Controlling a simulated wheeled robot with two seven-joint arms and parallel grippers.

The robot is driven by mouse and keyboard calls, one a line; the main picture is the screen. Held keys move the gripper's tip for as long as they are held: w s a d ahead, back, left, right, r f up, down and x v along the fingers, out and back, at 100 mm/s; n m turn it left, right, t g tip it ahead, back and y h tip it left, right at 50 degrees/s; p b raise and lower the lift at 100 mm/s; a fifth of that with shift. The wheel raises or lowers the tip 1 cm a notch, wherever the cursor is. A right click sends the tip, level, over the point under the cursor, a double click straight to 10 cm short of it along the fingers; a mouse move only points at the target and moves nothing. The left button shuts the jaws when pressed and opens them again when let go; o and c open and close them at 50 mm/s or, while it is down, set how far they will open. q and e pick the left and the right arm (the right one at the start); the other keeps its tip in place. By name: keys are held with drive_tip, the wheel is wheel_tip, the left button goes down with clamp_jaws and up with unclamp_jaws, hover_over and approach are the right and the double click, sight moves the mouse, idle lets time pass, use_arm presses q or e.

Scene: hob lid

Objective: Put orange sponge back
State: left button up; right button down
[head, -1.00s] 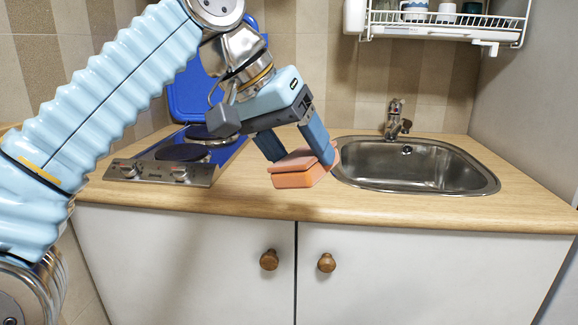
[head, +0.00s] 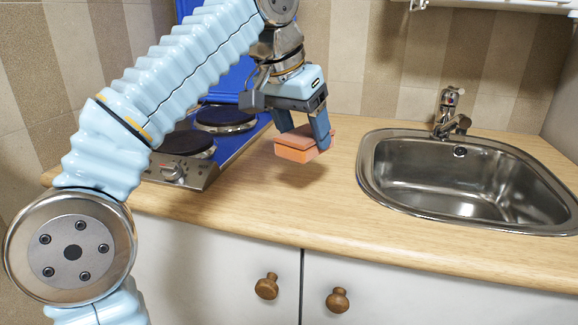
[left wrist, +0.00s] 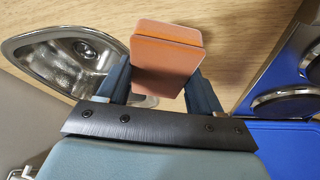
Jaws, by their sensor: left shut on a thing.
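The orange sponge (head: 296,147) is a small two-layer block. My left gripper (head: 306,130) is shut on it, with one finger on each side. My right gripper is not in view.
The sink (head: 470,180) with its tap (head: 449,115) is to the right of the sponge. The hob (head: 190,172) with its raised blue lid (head: 200,55) is to the left. The wooden counter (head: 290,215) has free room in front. White cupboard doors (head: 215,265) are below.

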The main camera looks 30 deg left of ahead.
use_arm(q)
drive_tip(key=a+f, duration=0.1)
drive_tip(key=f, duration=0.1)
drive_tip(key=w+a+f+b, duration=0.1)
drive_tip(key=a+f, duration=0.1)
drive_tip(key=shift+w+a+f, duration=0.15)
drive_tip(key=shift+a+f, duration=0.05)
drive_tip(key=shift+f, duration=0.2)
drive_tip(key=f, duration=0.1)
drive_tip(key=f+b, duration=0.1)
drive_tip(key=f, duration=0.1)
drive_tip(key=shift+w+a+f, duration=0.15)
drive_tip(key=shift+a+f, duration=0.15)
drive_tip(key=shift+f, duration=0.1)
drive_tip(key=o, duration=1.1)
drive_tip(key=shift+p+v, duration=1.1)
drive_tip(key=shift+v, duration=4.95)
